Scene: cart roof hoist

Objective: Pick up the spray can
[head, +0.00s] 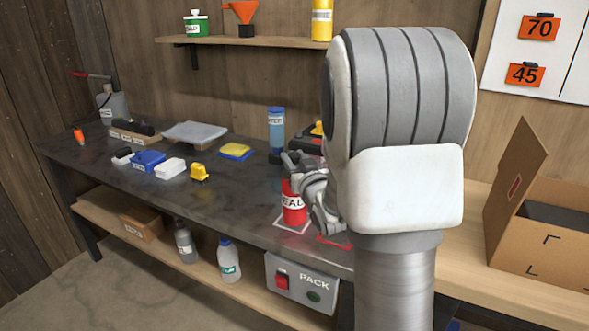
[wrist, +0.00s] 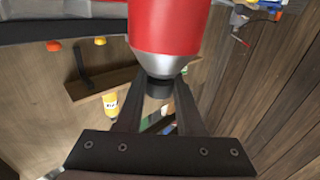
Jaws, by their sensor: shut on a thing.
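The red spray can (head: 293,206), with a white label reading "SEAL", is upright at the front of the dark bench, over a white outlined square (head: 305,227). I cannot tell whether its base touches the bench. My gripper (head: 294,172) is at the can's upper part and shut on it. In the wrist view the can (wrist: 168,25) shows a red body, a silver shoulder and a black top between the fingers (wrist: 157,88). Part of the gripper is hidden behind my arm in the head view.
A red outlined square (head: 334,241) lies right of the can. A blue can (head: 276,128) stands behind it. Small boxes and a yellow item (head: 199,173) sit to the left. An open carton (head: 545,240) stands at the right. A shelf (head: 250,41) hangs above.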

